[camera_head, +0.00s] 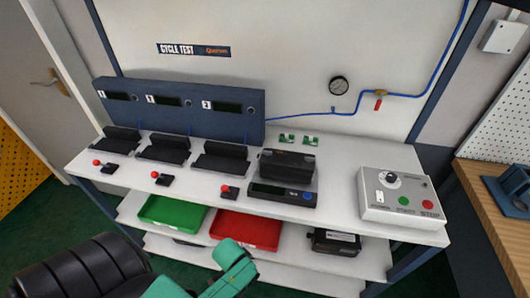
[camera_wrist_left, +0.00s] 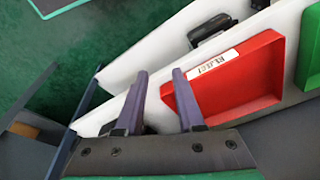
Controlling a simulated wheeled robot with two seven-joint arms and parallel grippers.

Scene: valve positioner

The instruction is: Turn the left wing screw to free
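No wing screw can be made out in either view. A dark box-shaped device (camera_head: 287,165) sits on the white bench right of centre, behind a low black unit with a display and a blue button (camera_head: 283,195). I cannot tell whether the screw is on it. My left gripper shows in the left wrist view (camera_wrist_left: 158,72) with its two fingers apart and nothing between them. It hangs over the lower shelves by the red tray (camera_wrist_left: 236,88). My right gripper is out of view.
On the white bench (camera_head: 335,198) are three dark stands, small red-knobbed levers (camera_head: 161,179) and a grey control box (camera_head: 402,195) at right. Green (camera_head: 172,213) and red trays and a black case (camera_head: 334,242) stand on the shelf below. A wooden table (camera_head: 490,190) is at far right.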

